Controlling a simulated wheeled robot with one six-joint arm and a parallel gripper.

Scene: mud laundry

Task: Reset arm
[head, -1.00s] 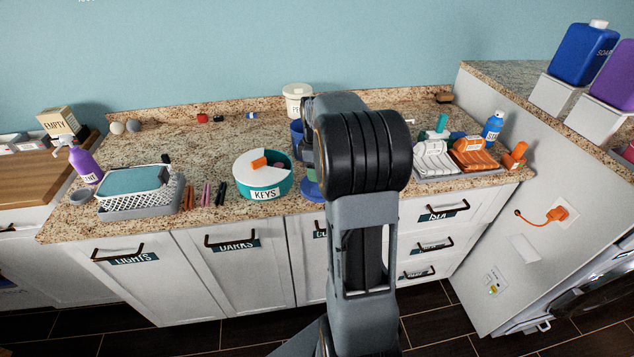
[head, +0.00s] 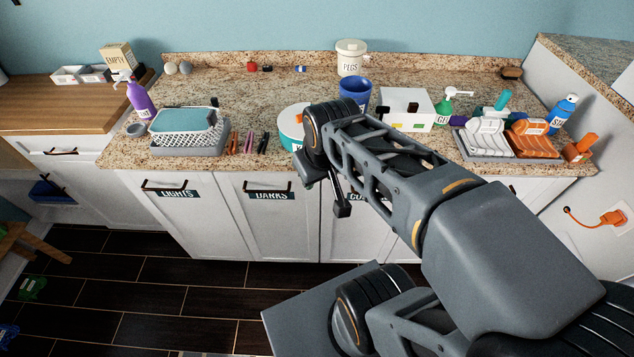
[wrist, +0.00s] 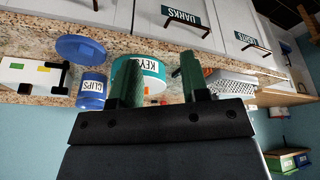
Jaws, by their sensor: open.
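My arm (head: 520,240) reaches from the lower right of the head view to the front of the counter. In the wrist view my gripper (wrist: 158,85) is open, its two green fingers apart with nothing held between them. That view is upside down. The teal KEYS tub (wrist: 150,72) shows behind and between the fingers, and I cannot tell how far off it is. In the head view the KEYS tub (head: 291,125) is partly hidden by my arm. The gripper's fingers are not clear there.
The granite counter (head: 260,95) bears a blue cup (head: 355,92), white box (head: 404,108), PEGS tub (head: 350,58), grey basket tray (head: 188,130) and brush rack (head: 490,140).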

